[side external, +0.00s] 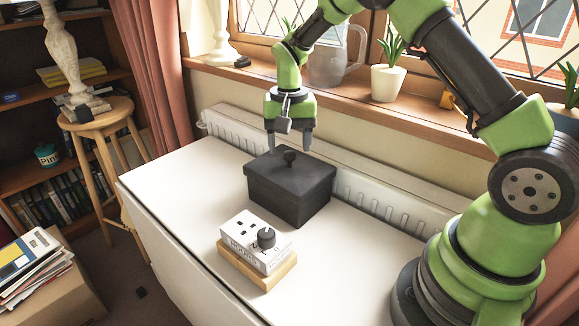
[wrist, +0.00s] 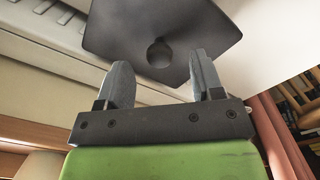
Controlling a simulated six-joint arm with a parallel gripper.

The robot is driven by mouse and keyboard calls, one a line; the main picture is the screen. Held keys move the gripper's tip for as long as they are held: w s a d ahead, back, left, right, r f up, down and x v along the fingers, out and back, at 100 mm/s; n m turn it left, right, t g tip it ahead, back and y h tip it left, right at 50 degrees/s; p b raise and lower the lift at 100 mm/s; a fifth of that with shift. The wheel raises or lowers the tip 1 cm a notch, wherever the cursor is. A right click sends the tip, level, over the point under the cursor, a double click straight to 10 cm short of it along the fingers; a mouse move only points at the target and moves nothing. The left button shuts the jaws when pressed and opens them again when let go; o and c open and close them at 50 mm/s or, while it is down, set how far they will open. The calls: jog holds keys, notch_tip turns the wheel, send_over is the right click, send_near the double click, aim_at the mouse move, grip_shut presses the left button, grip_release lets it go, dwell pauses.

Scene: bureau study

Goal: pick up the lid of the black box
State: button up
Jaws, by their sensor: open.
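The black box (side external: 288,198) stands closed on the white table. Its lid (side external: 308,172) is on top, with a round dark knob (side external: 289,157) in the middle. In the wrist view the lid (wrist: 200,25) fills the top centre and its knob (wrist: 159,53) shows just beyond and between the fingers. My gripper (side external: 289,144) is above the lid, close to the knob, fingers pointing down. In the wrist view my gripper (wrist: 160,80) is open and empty, with one finger to each side of the knob's line. I cannot tell whether the fingers reach down around the knob.
A white radiator (side external: 370,198) and a windowsill with a jug (side external: 330,62) and a potted plant (side external: 389,82) are behind. The table's left part (side external: 175,178) is clear.

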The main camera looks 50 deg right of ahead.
aim_at(289, 152)
notch_tip(289, 152, down, 3)
jog(key=shift+f, duration=0.2)
jog(key=shift+c, duration=0.4)
jog(key=c, duration=0.9)
jog(key=shift+c, duration=0.2)
jog(key=shift+r, duration=0.15)
